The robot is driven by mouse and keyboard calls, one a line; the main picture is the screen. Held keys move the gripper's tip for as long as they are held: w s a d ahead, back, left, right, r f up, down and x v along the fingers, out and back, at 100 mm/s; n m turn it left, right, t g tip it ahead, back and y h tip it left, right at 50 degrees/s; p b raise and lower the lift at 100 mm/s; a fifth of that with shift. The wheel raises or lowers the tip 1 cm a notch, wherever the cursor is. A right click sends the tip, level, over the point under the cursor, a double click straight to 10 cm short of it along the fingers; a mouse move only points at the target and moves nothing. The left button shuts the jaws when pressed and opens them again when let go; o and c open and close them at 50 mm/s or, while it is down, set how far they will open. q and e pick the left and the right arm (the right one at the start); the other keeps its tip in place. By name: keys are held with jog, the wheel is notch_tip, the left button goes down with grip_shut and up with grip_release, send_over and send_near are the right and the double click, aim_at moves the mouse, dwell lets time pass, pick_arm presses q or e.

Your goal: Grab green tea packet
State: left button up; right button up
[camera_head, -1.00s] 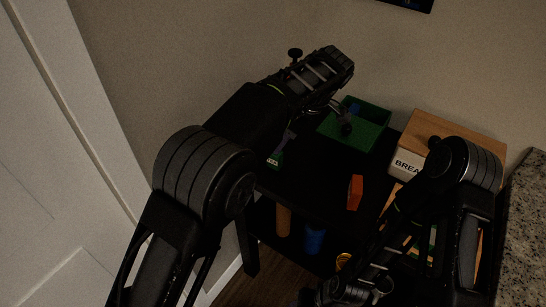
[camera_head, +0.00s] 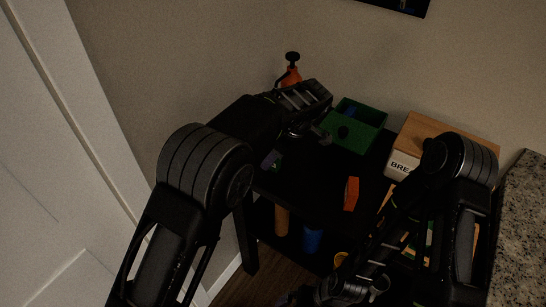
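I cannot clearly pick out a packet marked as green tea. A small green item (camera_head: 277,166) with a purple part lies on the black table at its left side, partly hidden under my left arm. Another green patch (camera_head: 429,236) shows at the right behind my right arm, too covered to identify. My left gripper (camera_head: 318,134) is over the back left of the table, beside the green box; its fingers are too dark to tell open from shut. My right gripper (camera_head: 372,291) is low in front of the table; its fingers are unclear.
An open green box (camera_head: 366,138) with something blue inside stands at the back. A bread box (camera_head: 402,165) with a wooden lid stands right of it. An orange box (camera_head: 351,194) stands mid-table. A red bottle (camera_head: 291,77) is behind my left arm. A granite counter (camera_head: 515,230) borders the right.

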pick_arm(q)
jog(key=shift+a+f, duration=0.1)
jog(key=shift+f, duration=0.35)
grip_shut()
dwell(0.6)
